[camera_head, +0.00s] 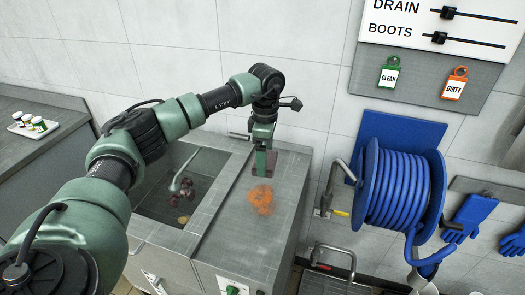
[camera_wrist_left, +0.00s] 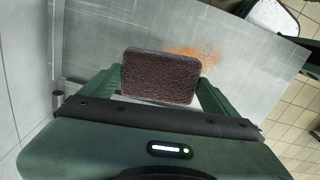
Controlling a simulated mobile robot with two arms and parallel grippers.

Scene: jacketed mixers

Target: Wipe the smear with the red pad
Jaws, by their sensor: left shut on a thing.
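The orange smear (camera_head: 260,200) lies on the grey metal worktop (camera_head: 240,238) to the right of the sink. In the left wrist view the smear (camera_wrist_left: 200,52) shows partly past the pad. My left gripper (camera_head: 264,165) is at the far part of the worktop, just behind the smear. It is shut on the pad (camera_wrist_left: 160,76), which looks dark brownish red and sits between the two green fingers. The pad covers part of the view of the worktop, and I cannot tell if it touches the surface. My right gripper is not in view.
The sink (camera_head: 165,222) is left of the worktop, with dark lumps and a spout in it. A blue hose reel (camera_head: 400,190) and blue gloves (camera_head: 470,215) hang on the right. Green CLEAN (camera_head: 389,76) and orange DIRTY (camera_head: 455,88) tags hang above. A tray of jars (camera_head: 32,125) stands left.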

